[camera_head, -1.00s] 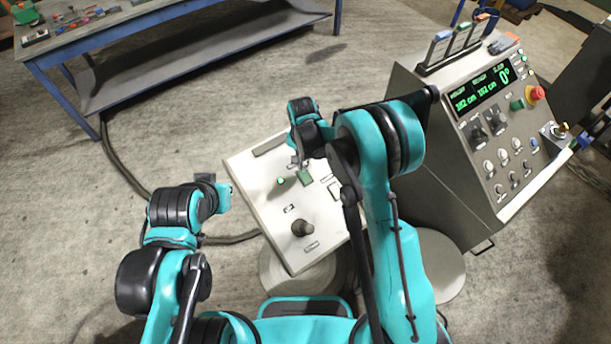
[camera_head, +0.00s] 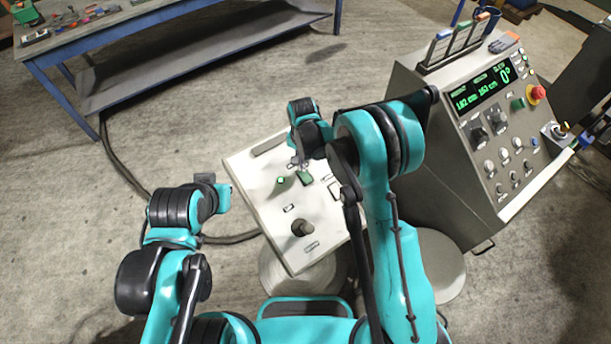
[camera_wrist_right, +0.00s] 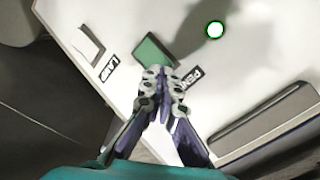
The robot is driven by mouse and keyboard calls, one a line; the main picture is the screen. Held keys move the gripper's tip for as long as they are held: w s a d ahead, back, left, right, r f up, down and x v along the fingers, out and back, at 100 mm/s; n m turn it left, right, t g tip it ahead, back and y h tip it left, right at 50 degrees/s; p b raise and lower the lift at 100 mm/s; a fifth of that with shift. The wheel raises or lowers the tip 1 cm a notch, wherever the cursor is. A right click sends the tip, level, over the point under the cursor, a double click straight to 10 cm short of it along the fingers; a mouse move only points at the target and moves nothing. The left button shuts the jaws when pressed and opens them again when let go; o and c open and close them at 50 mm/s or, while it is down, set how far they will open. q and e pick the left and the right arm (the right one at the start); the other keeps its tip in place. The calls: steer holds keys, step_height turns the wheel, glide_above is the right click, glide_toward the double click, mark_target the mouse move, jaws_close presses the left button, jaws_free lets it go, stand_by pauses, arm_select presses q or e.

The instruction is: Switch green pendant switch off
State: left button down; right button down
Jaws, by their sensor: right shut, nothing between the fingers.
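The green pendant switch (camera_head: 305,177) is a small green rocker on the white slanted panel (camera_head: 262,205). In the right wrist view the green switch (camera_wrist_right: 153,52) lies just beyond my fingertips, beside a partly covered label starting "PEN". A round green lamp (camera_wrist_right: 215,29) glows near it; the lamp (camera_head: 280,180) also shows lit in the head view. My right gripper (camera_wrist_right: 163,72) is shut and empty, its tips at the switch's near edge; I cannot tell whether they touch. In the head view my right gripper (camera_head: 299,162) is right above the switch. My left gripper (camera_head: 215,183) hangs left of the panel; its fingers are unclear.
A black knob (camera_head: 303,229) stands on the panel's lower part. A white rocker labelled LAMP (camera_wrist_right: 76,40) sits beside the green one. A grey console (camera_head: 440,120) with a display and red button stands right. A blue-legged workbench (camera_head: 150,50) is at the back left.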

steer(key=shift+f+b, duration=0.65)
steer(key=shift+f, duration=0.1)
stand_by(0.3)
steer(key=shift+r+p, duration=1.75)
steer(key=shift+r, duration=1.8)
